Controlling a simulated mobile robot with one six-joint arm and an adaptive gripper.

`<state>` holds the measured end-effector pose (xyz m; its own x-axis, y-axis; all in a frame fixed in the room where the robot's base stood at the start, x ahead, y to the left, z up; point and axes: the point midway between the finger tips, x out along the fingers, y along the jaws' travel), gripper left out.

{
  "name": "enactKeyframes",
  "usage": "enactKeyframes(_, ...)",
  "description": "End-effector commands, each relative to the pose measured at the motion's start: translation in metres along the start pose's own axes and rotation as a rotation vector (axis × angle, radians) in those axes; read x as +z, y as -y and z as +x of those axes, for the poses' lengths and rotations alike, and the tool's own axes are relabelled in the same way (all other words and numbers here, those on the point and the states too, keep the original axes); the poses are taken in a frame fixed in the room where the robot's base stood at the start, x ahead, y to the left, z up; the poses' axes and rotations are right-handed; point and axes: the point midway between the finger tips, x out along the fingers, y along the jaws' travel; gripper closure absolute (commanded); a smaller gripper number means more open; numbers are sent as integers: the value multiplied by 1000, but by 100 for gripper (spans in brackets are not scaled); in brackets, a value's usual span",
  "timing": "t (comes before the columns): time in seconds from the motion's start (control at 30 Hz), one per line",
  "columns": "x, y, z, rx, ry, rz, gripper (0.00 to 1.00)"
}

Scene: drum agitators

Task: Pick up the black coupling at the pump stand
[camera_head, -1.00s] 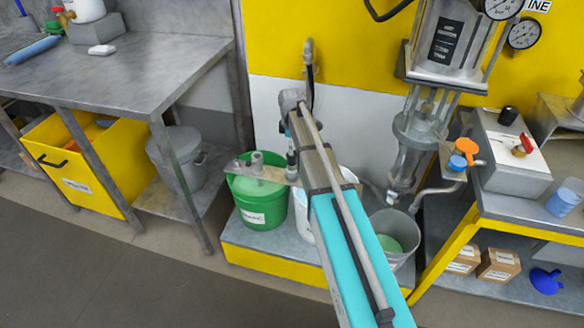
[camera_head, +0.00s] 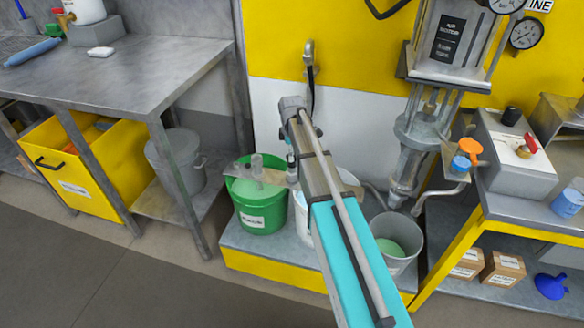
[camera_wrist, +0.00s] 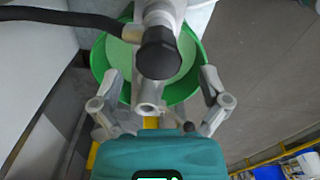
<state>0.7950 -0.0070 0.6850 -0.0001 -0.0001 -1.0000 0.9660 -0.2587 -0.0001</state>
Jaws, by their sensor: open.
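In the wrist view a black round piece (camera_wrist: 158,53) sits on a grey metal fitting, with a black hose running to it from the left. It looks like the coupling. My gripper (camera_wrist: 160,74) is open, with one finger on each side of the fitting and visible space beside both. I cannot tell the depth between the fingers and the black piece. In the head view my arm hides most of this spot.
A green bucket (camera_head: 261,219) stands on the yellow-edged step (camera_head: 262,263) below, and also shows in the wrist view (camera_wrist: 103,62). A grey bucket (camera_head: 408,257) is to its right. The pump (camera_head: 424,132) rises behind, right of my arm. A metal table (camera_head: 130,75) stands left.

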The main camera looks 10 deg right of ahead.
Motion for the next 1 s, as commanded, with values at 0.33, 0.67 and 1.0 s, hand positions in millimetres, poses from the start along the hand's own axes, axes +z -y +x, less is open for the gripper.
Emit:
enactKeyframes(0.33, 1, -1, 30, 0, 0, 0, 4)
enactKeyframes(0.67, 1, -1, 42, 0, 0, 0, 4)
enactKeyframes(1.0, 1, -1, 42, 0, 0, 0, 4)
